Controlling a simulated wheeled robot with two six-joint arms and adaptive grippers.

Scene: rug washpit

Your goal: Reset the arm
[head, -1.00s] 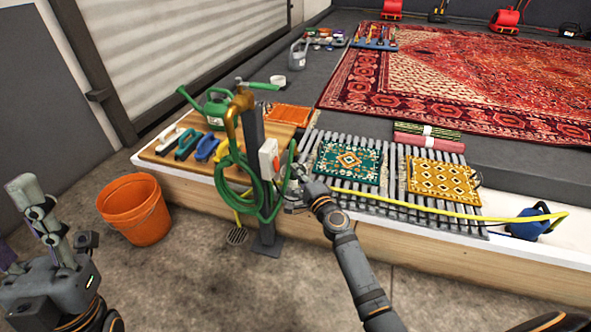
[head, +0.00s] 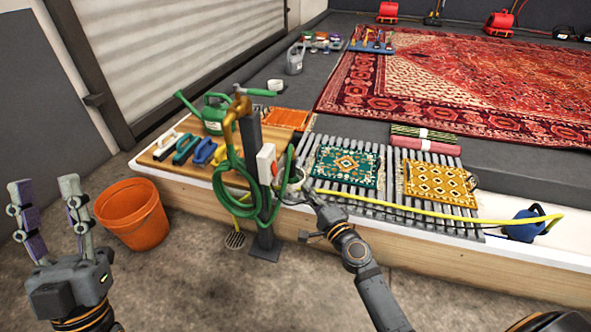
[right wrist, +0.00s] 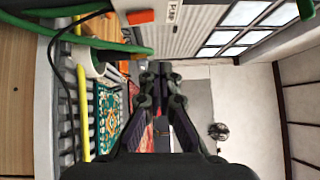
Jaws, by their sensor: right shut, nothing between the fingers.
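My right gripper (head: 300,184) is beside the standpipe post with the white switch box, at the front edge of the platform. It is small and partly lost against the post, hose and grating in the head view. In the right wrist view its fingers (right wrist: 160,72) come together at the tips with nothing between them. My left gripper (head: 45,188) stands upright at the lower left of the head view, fingers spread apart and empty. It is left of the orange bucket and clear of it.
A green hose (head: 225,178) hangs on the post (head: 265,235). The orange bucket (head: 135,215) stands on the floor. A green mat (head: 345,167) and a yellow mat (head: 440,186) lie on the grating. A yellow hose (head: 400,209) runs along the front. Brushes (head: 187,148) lie at left.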

